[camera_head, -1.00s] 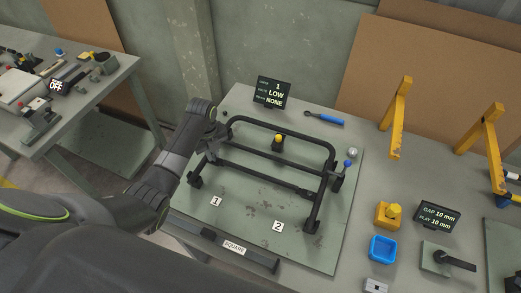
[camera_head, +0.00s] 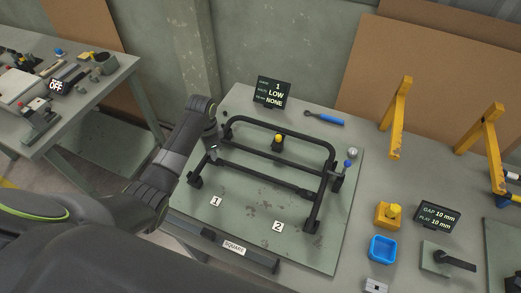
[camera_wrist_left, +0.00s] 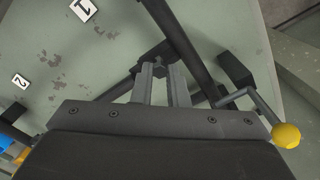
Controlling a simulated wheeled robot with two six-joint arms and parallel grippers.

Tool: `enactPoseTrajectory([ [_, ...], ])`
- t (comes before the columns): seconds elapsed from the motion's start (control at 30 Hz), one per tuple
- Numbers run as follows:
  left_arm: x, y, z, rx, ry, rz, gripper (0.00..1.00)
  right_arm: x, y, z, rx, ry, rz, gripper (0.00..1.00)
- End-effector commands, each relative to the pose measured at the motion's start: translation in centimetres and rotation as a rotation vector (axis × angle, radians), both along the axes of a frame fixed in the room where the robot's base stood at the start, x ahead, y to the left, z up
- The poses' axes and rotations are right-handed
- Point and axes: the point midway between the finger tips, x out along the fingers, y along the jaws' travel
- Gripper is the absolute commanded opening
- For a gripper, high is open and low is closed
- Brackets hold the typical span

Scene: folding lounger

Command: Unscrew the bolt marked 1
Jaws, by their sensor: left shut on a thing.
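The black tubular lounger frame (camera_head: 258,172) lies on a worn green board on the bench. White labels 1 (camera_head: 216,201) and 2 (camera_head: 278,226) lie in front of it. My left gripper (camera_head: 213,150) points down at the frame's left joint. In the left wrist view its fingers (camera_wrist_left: 165,88) are shut on a small dark part at the joint, which I take to be bolt 1 (camera_wrist_left: 161,68); its head is mostly hidden between the fingertips. Label 1 also shows in the left wrist view (camera_wrist_left: 84,9). My right gripper is not in view.
A yellow-ball lever (camera_wrist_left: 286,135) stands close beside my left gripper. A blue-knobbed lever (camera_head: 347,164) is at the frame's right side. A display (camera_head: 272,93) reads 1, LOW, NONE. A blue-handled tool (camera_head: 325,118) and an empty blue tray (camera_head: 382,249) lie clear of the frame.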

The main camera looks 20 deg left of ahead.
Motion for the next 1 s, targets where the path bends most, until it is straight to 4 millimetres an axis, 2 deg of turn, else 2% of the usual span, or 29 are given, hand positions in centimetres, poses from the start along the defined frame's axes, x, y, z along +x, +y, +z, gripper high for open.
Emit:
enactPoseTrajectory([
  [0.7, 0.0, 0.0, 3.6, 0.001, -0.001, -0.001, 0.00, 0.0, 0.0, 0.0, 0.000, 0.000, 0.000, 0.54],
  [1.0, 0.0, 0.0, 3.9, 0.001, 0.001, -0.001, 0.00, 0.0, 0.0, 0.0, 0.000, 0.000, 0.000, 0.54],
])
